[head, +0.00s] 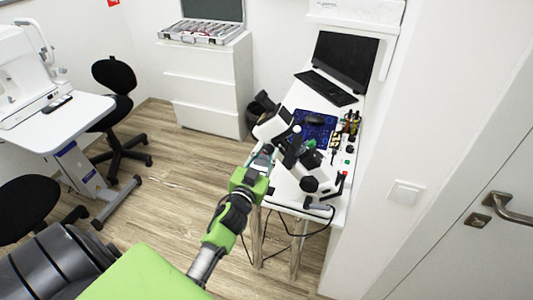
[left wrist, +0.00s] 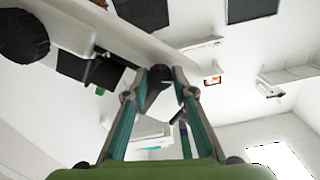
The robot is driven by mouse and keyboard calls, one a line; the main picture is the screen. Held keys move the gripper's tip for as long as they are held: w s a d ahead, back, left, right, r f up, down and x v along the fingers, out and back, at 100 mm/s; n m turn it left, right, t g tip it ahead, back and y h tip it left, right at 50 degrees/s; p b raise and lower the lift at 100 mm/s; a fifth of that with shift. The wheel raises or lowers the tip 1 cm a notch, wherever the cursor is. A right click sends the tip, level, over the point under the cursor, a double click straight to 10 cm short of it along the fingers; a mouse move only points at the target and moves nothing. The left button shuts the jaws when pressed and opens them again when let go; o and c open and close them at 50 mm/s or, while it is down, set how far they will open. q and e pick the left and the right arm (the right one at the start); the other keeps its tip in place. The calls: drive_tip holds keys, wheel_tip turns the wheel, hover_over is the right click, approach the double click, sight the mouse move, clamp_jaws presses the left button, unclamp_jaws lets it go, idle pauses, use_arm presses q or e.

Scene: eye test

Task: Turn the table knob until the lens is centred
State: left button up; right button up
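A white lensmeter-like instrument with dark parts (head: 318,168) stands on the near part of the white narrow table in the head view. A round black end piece (head: 310,184) shows on its near side; I cannot tell whether it is the table knob. My left gripper (head: 265,155) is at the instrument's left side. In the left wrist view its two fingers (left wrist: 162,78) stand apart, with a dark rounded part (left wrist: 155,88) between or just beyond them. Contact cannot be made out. The lens is not clearly visible. My right gripper is out of view.
The narrow table (head: 285,190) also bears a monitor (head: 345,60), a keyboard (head: 326,88), a blue mat (head: 308,133) and small bottles. A cable (head: 325,220) hangs at its near end. A white drawer cabinet (head: 205,90) stands behind.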

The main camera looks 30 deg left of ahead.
use_arm(q)
drive_tip(key=shift+o, duration=0.8)
drive_tip(key=shift+s, duration=0.1)
drive_tip(key=shift+s+d+f, duration=0.1)
drive_tip(key=shift+s+d, duration=0.05)
drive_tip(key=shift+s, duration=0.25)
drive_tip(key=v, duration=1.1)
